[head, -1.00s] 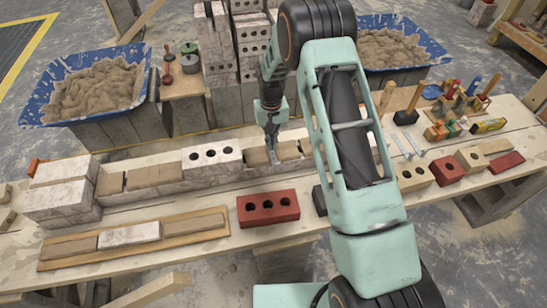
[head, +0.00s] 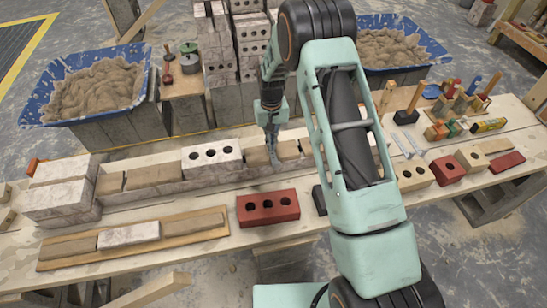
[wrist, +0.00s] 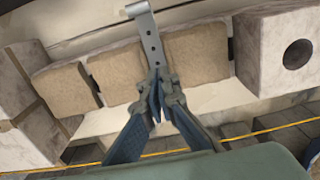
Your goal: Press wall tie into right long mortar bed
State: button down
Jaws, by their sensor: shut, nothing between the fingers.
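The wall tie (wrist: 147,32) is a grey metal strip with holes and a bent end. In the wrist view it lies across the middle of a long tan mortar bed (wrist: 198,53). The bed also shows in the head view (head: 257,157), on the low block wall just right of a white holed brick. My gripper (wrist: 159,100) has its fingertips together at the tie's near end, with nothing seen gripped between them. The fingers hide that end, so I cannot tell how deep the tie sits. In the head view my gripper (head: 272,157) points down at the bed.
A red holed brick (head: 268,208) lies in front of the wall. A wooden board (head: 135,241) carries mortar and a white block. A yellow string (wrist: 270,128) runs along the wall. Tools and bricks crowd the right bench.

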jog(key=shift+f+b, duration=0.9)
jog(key=shift+f, duration=0.1)
dwell(1.2)
jog(key=shift+r, duration=0.15)
notch_tip(320, 180, up, 9)
jog(key=p, duration=0.4)
dwell(0.6)
dwell(0.5)
